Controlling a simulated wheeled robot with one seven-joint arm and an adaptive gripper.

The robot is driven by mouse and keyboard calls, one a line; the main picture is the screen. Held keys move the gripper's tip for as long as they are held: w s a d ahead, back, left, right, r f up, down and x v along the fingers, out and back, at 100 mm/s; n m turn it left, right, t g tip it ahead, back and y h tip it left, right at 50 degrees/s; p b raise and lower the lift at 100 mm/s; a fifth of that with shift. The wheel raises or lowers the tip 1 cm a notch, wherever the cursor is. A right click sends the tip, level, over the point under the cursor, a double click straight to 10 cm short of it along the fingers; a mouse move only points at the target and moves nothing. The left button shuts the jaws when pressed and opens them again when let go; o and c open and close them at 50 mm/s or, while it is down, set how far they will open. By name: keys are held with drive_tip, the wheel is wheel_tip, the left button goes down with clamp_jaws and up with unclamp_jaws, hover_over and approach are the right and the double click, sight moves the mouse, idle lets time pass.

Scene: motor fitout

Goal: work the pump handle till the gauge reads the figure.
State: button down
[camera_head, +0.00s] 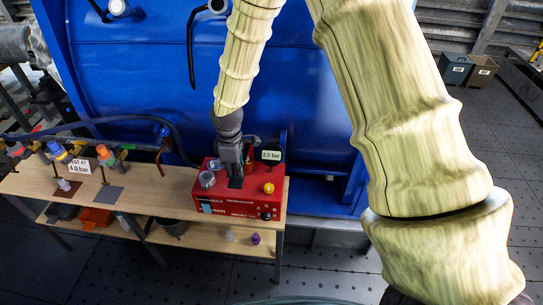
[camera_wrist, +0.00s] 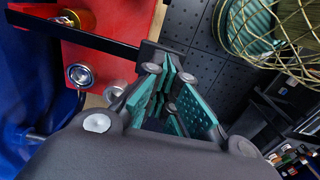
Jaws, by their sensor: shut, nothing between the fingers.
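The red pump box (camera_head: 228,205) stands on the wooden bench under my arm. A small sign on it (camera_head: 271,155) seems to read 2.0 bar, though the print is tiny. A white sign to the left (camera_head: 84,166) reads TEST AT 4.0 bar. My gripper (camera_head: 236,180) is over the box, pointing down, and is shut and empty. In the wrist view, the black pump handle (camera_wrist: 75,32) runs across the red box to a dark end beside the teal fingertips (camera_wrist: 168,85). I cannot tell whether they touch. The gripper hides part of the box in the head view.
The bench (camera_head: 150,190) carries coloured fittings and hoses on the left, with a lower shelf beneath. A big blue tank (camera_head: 310,90) rises close behind. A coiled teal hose (camera_wrist: 245,25) lies on the floor. Two bins (camera_head: 468,70) stand far right; floor is open there.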

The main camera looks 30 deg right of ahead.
sight(237, 180)
drive_tip(key=shift+w+d+f+b, duration=0.2)
drive_tip(key=shift+f+b, duration=0.8)
drive_tip(key=shift+f, duration=1.1)
drive_tip(key=shift+w+d+f+b, duration=0.15)
drive_tip(key=shift+f+b, duration=0.85)
drive_tip(key=shift+f, duration=1.05)
drive_tip(key=r+p, duration=0.4)
drive_tip(key=r, duration=0.1)
drive_tip(key=r+p, duration=0.2)
drive_tip(key=r, duration=0.1)
drive_tip(key=shift+s+a+r, duration=0.2)
drive_tip(key=shift+s+a, duration=0.15)
drive_tip(key=shift+s, duration=0.05)
